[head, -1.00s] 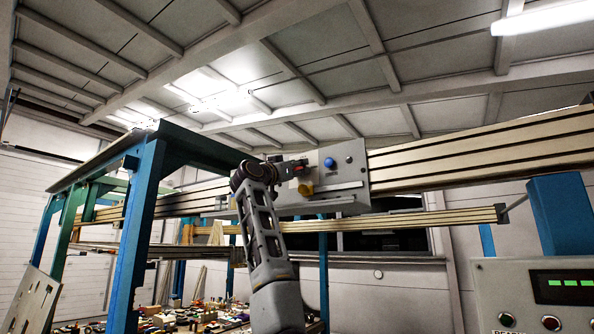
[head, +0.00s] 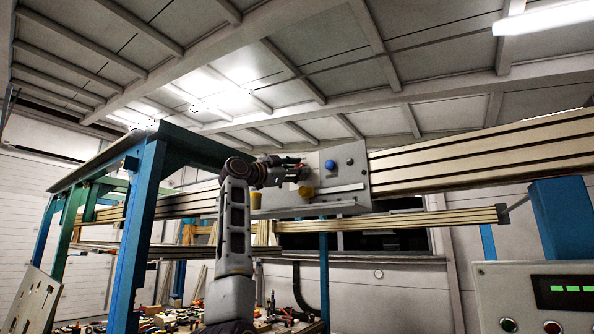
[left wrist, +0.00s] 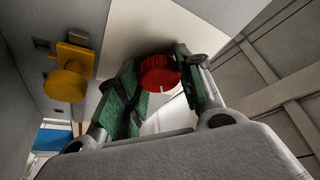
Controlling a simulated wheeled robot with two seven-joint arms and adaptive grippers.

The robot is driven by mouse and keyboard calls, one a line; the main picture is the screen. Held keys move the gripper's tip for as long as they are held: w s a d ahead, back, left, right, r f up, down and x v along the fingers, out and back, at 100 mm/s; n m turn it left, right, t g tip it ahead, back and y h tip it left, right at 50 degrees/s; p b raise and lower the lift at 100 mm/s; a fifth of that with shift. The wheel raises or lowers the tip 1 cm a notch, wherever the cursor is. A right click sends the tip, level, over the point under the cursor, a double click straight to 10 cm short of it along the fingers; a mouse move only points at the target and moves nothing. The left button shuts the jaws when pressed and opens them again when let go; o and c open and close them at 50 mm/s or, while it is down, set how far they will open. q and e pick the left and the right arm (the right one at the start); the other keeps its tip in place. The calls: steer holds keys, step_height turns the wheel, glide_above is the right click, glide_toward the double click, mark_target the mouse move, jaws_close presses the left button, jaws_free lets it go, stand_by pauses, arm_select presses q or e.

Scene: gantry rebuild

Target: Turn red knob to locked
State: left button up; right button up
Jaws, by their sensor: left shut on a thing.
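The red knob (left wrist: 160,73) shows in the left wrist view between the green-padded fingers of my left gripper (left wrist: 162,88). It is round, with a short pale mark on its lower edge. The gripper is shut on it. In the head view, my left gripper (head: 298,170) reaches from the left to the grey panel (head: 352,179), and I cannot make out the red knob there. My right gripper is not in view.
A yellow knob (head: 305,191) sits just below my left gripper on the panel; it also shows in the left wrist view (left wrist: 68,86). A blue knob (head: 329,164) is to the right. A ledge (head: 335,208) runs below. Blue posts (head: 143,235) stand left.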

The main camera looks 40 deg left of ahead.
arm_select(q)
steer(key=shift+m+g+h, duration=0.4)
steer(key=shift+m+g, duration=0.25)
steer(key=shift+m, duration=1.15)
steer(key=shift+m+g+h, duration=0.4)
steer(key=shift+m+g, duration=0.25)
steer(key=shift+m, duration=1.45)
steer(key=o, duration=1)
steer(key=shift+s, duration=0.2)
steer(key=v, duration=1.1)
steer(key=shift+s, duration=0.3)
steer(key=shift+a, duration=0.1)
